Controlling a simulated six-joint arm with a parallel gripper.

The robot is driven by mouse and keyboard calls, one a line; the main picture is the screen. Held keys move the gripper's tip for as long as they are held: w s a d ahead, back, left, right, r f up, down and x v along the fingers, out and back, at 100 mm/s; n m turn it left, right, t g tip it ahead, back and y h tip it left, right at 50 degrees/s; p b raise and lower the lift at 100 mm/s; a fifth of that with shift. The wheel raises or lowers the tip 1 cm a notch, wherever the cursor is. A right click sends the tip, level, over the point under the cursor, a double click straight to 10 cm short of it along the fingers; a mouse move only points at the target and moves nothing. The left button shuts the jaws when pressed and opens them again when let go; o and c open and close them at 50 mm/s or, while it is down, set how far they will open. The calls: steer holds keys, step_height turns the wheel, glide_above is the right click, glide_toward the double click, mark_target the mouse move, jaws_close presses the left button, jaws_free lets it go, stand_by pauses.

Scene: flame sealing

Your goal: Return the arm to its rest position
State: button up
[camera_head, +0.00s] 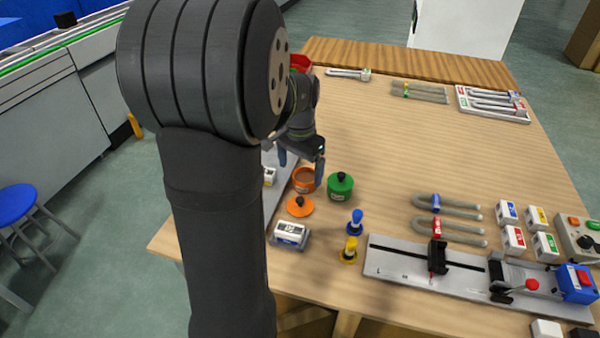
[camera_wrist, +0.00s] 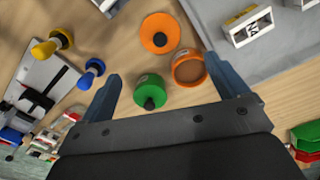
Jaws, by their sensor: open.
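My gripper (camera_head: 301,158) is open and empty above the left part of the wooden table. In the wrist view my gripper (camera_wrist: 165,95) has its two blue-grey fingers wide apart. An open orange pot (camera_head: 305,180) and a green pot with a black knob (camera_head: 340,186) stand beneath or close by it. In the wrist view the green pot (camera_wrist: 150,92) and the orange pot (camera_wrist: 189,69) show between the fingers. An orange lid with a black knob (camera_head: 300,206) lies on the table in front of the orange pot. My arm hides part of the table's left side.
A rail fixture (camera_head: 400,262) with black clamps lies at the front right. Blue (camera_head: 356,222) and yellow (camera_head: 349,250) knobbed pieces stand left of it. U-shaped tubes (camera_head: 460,208), small labelled boxes (camera_head: 507,212) and a tube tray (camera_head: 492,104) lie right. The table's middle is clear.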

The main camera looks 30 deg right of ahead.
mark_target(300, 199)
steer(key=shift+f, duration=0.1)
steer(key=shift+f, duration=4.05)
